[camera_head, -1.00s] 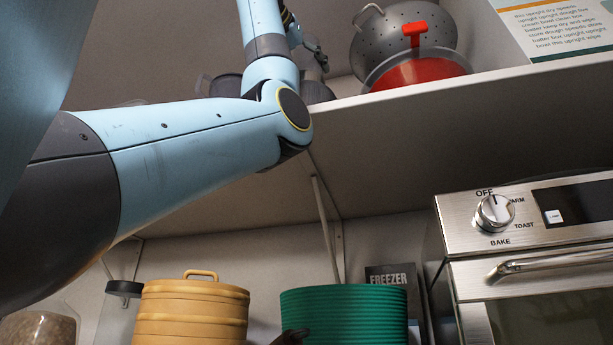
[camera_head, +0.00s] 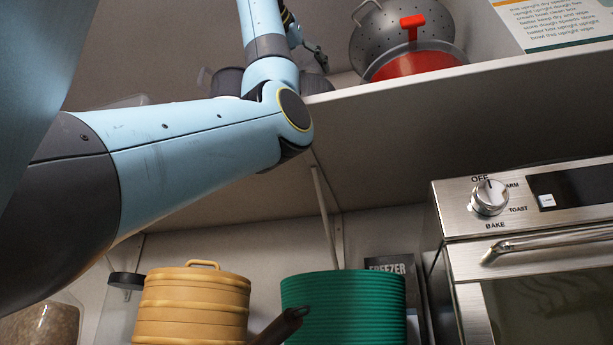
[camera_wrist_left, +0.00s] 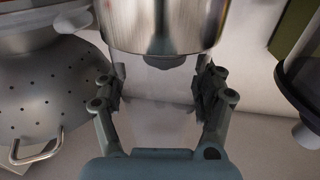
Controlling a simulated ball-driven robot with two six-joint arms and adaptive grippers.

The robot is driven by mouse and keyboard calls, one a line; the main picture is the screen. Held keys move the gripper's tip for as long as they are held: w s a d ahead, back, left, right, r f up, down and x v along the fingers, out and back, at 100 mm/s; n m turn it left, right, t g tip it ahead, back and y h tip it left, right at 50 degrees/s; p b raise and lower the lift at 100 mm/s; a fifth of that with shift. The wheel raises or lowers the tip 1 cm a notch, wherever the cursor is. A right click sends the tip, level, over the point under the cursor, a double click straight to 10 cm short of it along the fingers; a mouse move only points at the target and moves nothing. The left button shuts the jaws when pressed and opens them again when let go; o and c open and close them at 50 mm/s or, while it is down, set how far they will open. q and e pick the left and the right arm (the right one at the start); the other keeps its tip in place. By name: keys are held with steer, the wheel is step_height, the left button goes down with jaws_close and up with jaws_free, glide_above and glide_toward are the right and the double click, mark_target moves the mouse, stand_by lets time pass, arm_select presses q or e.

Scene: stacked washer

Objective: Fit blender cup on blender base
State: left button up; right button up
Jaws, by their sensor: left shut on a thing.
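In the left wrist view, my left gripper (camera_wrist_left: 157,86) is shut on a clear, see-through thing, which looks like the blender cup (camera_wrist_left: 156,112), between its two dark fingers. The cup's outline is faint. A shiny steel cylinder with a black knob, which looks like the blender base (camera_wrist_left: 130,28), is right at the cup's end, at the top of that view. Whether the two touch or are seated, I cannot tell. In the head view my left arm reaches up to the shelf and hides most of the gripper, cup and base. My right gripper is out of view.
A grey colander (camera_head: 392,45) and a red pot (camera_head: 415,65) stand on the shelf (camera_head: 480,78) near the left gripper. Below are a yellow canister (camera_head: 195,310), a green canister (camera_head: 345,305), a dark handle (camera_head: 280,328) and a toaster oven (camera_head: 530,240).

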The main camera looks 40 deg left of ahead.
arm_select(q)
steer(key=shift+f, duration=0.1)
steer(key=o, duration=1.6)
steer(key=shift+c, duration=0.2)
steer(key=v, duration=0.7)
steer(key=shift+s+d, duration=0.1)
steer(key=shift+s, duration=0.25)
steer(key=shift+w, duration=0.1)
